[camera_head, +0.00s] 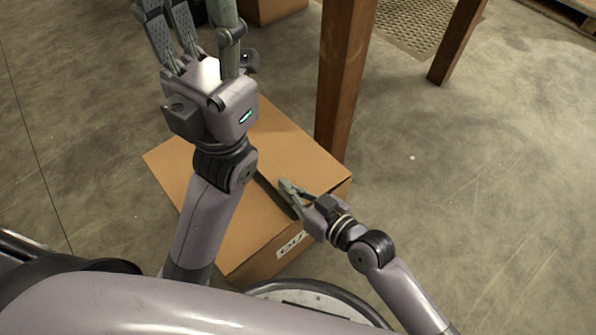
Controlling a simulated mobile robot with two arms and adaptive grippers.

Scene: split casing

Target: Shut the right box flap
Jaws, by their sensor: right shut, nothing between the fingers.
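A brown cardboard box (262,262) stands on the floor in front of me. Its right flap (300,160) lies nearly level over the right part of the top, and a narrow dark gap runs along its inner edge. The left flap (250,225) also looks nearly flat, partly hidden by my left arm. My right gripper (287,188) is shut and empty, with its fingertips at or just above the right flap beside the gap; contact is unclear. My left gripper (190,22) is raised above the box's far side, fingers spread, tips partly cut off by the top edge.
A brown wooden post (343,80) stands close behind the box's far right corner. Another wooden leg (457,42) and a perforated panel (415,22) are farther back. Another cardboard box (272,8) shows at the top. The concrete floor to the right is clear.

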